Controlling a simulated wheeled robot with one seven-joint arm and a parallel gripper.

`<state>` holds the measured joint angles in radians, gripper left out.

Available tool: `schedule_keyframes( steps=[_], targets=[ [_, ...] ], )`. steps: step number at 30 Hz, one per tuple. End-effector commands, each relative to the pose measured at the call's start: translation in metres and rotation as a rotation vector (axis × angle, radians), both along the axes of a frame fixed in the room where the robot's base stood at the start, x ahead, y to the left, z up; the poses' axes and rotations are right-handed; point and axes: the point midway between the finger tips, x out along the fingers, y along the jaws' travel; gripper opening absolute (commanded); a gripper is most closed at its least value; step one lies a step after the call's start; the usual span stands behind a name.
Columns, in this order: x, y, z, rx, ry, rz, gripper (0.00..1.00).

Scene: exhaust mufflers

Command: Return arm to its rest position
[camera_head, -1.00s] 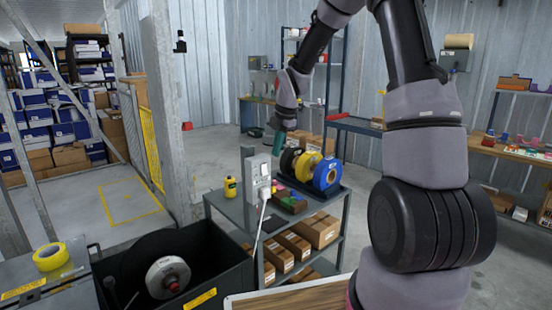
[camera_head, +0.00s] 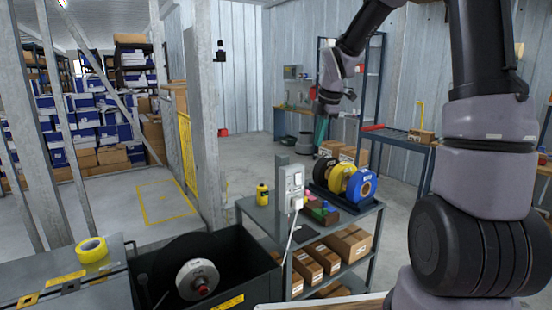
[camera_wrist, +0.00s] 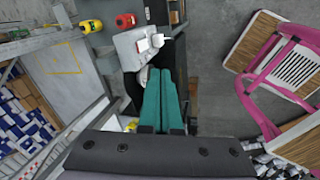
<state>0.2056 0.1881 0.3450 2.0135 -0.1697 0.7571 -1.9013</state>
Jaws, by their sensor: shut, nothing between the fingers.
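My arm reaches up and across the right side of the head view, with the wrist bent downward. My gripper (camera_head: 321,130) hangs in the air above and behind the small grey cart (camera_head: 257,211). In the wrist view, the two teal fingers of my gripper (camera_wrist: 164,84) lie side by side, shut, with nothing between them.
The cart carries a grey socket box (camera_head: 291,186), a yellow bottle (camera_head: 262,194) and tape spools (camera_head: 362,186); cardboard boxes (camera_head: 308,268) sit below. A black bin (camera_head: 140,275) with a reel stands left of it. A pink-framed chair (camera_wrist: 262,88) shows in the wrist view.

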Motion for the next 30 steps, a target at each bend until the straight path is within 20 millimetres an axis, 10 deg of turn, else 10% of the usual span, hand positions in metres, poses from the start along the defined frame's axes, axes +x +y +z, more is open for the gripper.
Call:
schedule_keyframes(
  steps=[9, 18, 30],
  targets=[
    [-0.114, -0.02, 0.089, 0.275, -0.046, -0.864, 0.0],
    [-0.222, -0.032, 0.122, 0.729, 0.012, -1.614, 0.0],
    [-0.267, -0.035, 0.122, 0.979, 0.127, -1.943, 0.0]
  ],
)
